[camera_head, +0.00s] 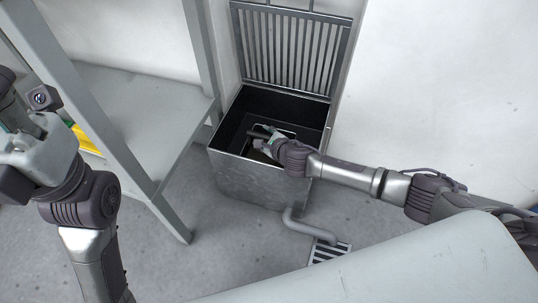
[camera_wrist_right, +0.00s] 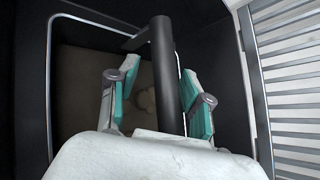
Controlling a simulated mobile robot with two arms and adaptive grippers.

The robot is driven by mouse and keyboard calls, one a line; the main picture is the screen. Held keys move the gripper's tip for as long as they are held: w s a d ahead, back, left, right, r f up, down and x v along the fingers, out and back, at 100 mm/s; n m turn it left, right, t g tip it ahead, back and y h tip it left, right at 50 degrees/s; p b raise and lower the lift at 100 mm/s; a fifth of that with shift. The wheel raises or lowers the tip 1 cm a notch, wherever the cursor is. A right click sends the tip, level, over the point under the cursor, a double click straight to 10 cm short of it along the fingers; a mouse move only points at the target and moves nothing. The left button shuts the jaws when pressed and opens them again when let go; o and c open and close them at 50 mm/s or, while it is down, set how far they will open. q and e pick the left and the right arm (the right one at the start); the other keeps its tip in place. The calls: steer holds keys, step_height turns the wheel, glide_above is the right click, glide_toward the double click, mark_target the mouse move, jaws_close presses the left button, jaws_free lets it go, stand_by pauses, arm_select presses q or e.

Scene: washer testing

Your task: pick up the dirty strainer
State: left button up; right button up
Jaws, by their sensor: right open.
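The dirty strainer (camera_wrist_right: 82,70) sits inside an open metal box (camera_head: 250,182). In the right wrist view it has a thin silver rim and a murky brown inside with a few pale round lumps. A black bar-like handle (camera_wrist_right: 166,75) stands up from it. My right gripper (camera_wrist_right: 157,78) is open, its two teal-padded fingers on either side of the handle. The handle lies nearer the right finger; I cannot tell whether they touch. In the head view the right gripper (camera_head: 268,143) reaches into the box and partly hides the strainer. My left gripper (camera_head: 30,140) is at the far left, away from the box.
The box's slatted lid (camera_head: 290,45) stands open at the back. A grey shelf frame (camera_head: 150,110) is to the left, with something yellow (camera_head: 86,140) by it. A pipe (camera_head: 310,226) runs from the box to a floor drain (camera_head: 330,251). A pale surface (camera_head: 400,270) fills the lower right.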

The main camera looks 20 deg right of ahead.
steer(key=shift+c, duration=0.2)
steer(key=shift+s, duration=0.1)
jaws_close()
steer(key=shift+r, duration=0.15)
